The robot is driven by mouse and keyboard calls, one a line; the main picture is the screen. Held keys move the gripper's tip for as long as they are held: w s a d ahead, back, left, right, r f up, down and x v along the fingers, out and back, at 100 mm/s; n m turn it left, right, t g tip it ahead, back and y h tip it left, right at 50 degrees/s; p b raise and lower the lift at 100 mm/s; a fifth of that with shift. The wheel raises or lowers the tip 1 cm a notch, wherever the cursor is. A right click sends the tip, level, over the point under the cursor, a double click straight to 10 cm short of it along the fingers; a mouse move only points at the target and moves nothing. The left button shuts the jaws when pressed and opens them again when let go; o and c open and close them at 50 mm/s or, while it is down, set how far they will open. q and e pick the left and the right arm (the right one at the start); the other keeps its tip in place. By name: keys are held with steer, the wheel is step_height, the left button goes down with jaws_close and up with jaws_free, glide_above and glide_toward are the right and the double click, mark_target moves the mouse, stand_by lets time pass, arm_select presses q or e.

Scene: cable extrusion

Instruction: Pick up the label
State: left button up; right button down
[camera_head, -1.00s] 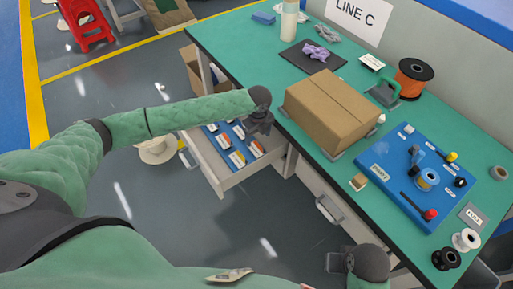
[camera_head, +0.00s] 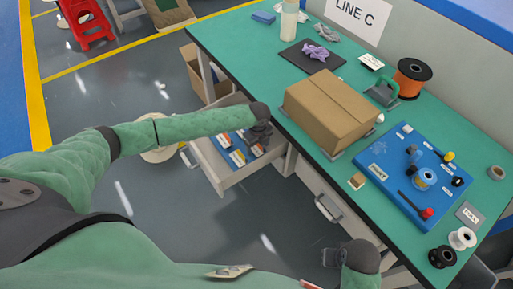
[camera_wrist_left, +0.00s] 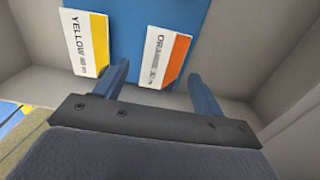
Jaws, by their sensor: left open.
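Several labels lie in the open drawer (camera_head: 238,184) in the head view, in a blue-lined space. The left wrist view shows a white label with an orange stripe (camera_wrist_left: 165,60), marked ORANGE, and a white one with a yellow stripe (camera_wrist_left: 85,42), marked YELLOW. My left gripper (camera_head: 261,143) is over the right side of the drawer and hides part of it. Its open fingers, seen in the left wrist view (camera_wrist_left: 158,84), are spread to either side of the orange label's near end; contact cannot be told. My right gripper (camera_head: 332,257) is low at the bench front, its jaws unclear.
The green bench (camera_head: 235,50) holds a cardboard box (camera_head: 330,108) close to the drawer. A blue board (camera_head: 405,185) with parts, an orange spool (camera_head: 412,76) and small spools lie to the right. Drawer walls surround the left gripper's fingers closely.

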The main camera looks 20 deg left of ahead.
arm_select(q)
steer(key=shift+f, duration=0.25)
stand_by(0.5)
steer(key=c, duration=0.9)
